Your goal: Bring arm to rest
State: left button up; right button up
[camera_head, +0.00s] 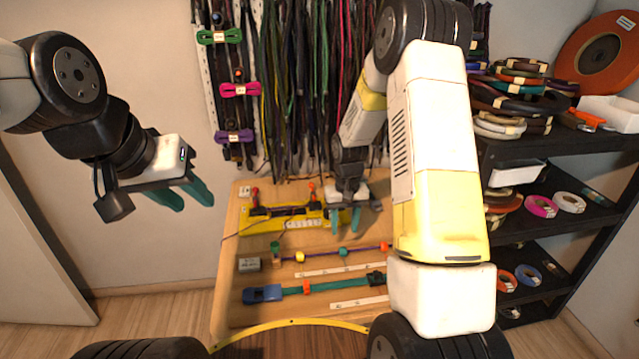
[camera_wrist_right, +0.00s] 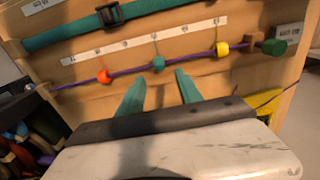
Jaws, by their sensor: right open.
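My left gripper (camera_head: 188,193) is raised at the left, away from the board, with its green fingers apart and nothing between them. My right gripper (camera_head: 345,219) is over the wooden board (camera_head: 230,290), open and empty; its green fingers also show apart in the right wrist view (camera_wrist_right: 160,92). A purple cord (camera_head: 322,254) runs across the board with an orange, a teal and a yellow bead, seen best in the wrist view (camera_wrist_right: 130,70). The right fingertips appear close to the cord but hold nothing. My right arm hides the board's right side.
A teal strap (camera_head: 330,287) with a blue buckle lies below the cord. A yellow fixture (camera_head: 262,222) with red-topped clamps is at the board's back. Many cords (camera_head: 300,90) hang on the wall. A black shelf (camera_head: 545,135) with rolls stands at the right.

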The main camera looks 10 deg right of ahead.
jog(key=s+r+t, duration=0.2)
jog(key=s+r, duration=0.1)
jog(key=r, duration=0.9)
jog(key=s+a+r+t+y, duration=0.1)
jog(key=s+r+t, duration=0.1)
jog(key=s+r, duration=0.6)
jog(key=s+a+r+t+y, duration=0.1)
jog(key=s+r+t, duration=0.1)
jog(key=s+r, duration=0.7)
jog(key=s, duration=0.4)
jog(key=shift+s, duration=0.25)
